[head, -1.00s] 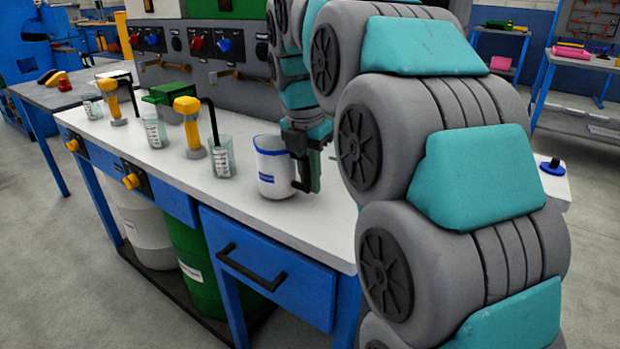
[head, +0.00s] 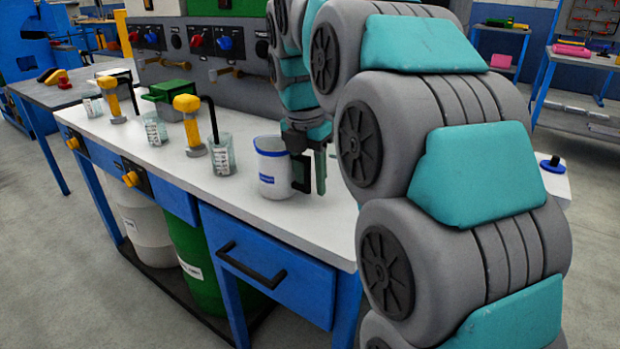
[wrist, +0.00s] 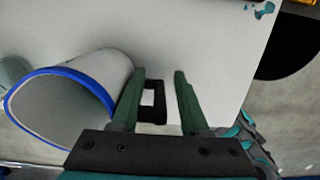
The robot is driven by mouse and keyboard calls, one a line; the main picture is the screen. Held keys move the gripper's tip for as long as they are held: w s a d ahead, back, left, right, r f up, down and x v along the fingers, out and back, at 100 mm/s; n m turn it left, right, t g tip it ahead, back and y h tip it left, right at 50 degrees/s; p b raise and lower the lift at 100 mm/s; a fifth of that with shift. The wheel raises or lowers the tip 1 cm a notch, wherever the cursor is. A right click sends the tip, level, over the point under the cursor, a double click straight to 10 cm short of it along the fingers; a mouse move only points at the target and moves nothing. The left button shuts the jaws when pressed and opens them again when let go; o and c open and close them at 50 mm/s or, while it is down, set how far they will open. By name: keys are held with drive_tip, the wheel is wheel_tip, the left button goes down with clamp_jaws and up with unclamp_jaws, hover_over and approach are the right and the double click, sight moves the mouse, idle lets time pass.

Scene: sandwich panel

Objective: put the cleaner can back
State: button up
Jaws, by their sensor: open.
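The cleaner can (head: 270,172) is a white jug with a blue rim, a small blue label and a black handle. It stands upright on the white bench top (head: 245,210), near its front edge. In the wrist view the can (wrist: 95,80) is left of the fingers, its open mouth towards the camera. My gripper (head: 312,172) is right of the can, at its handle. In the wrist view my gripper (wrist: 160,85) is open, with the black handle between the fingers, nearer the left one. Whether that finger touches the handle I cannot tell.
Left of the can stand several clear measuring cups (head: 221,155) and yellow-topped pumps (head: 190,125). A green box (head: 165,100) lies behind them. Below are a blue drawer (head: 265,265) and a green drum (head: 195,260). Bench top in front of the can is clear.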

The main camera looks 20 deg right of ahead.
sight(307, 157)
drive_tip(key=r, duration=0.5)
drive_tip(key=shift+s+a+r, duration=0.1)
drive_tip(key=shift+a+r, duration=0.15)
drive_tip(key=shift+r, duration=0.15)
drive_tip(key=shift+s+a+r, duration=0.1)
drive_tip(key=shift+s+r, duration=0.05)
drive_tip(key=shift+r, duration=0.8)
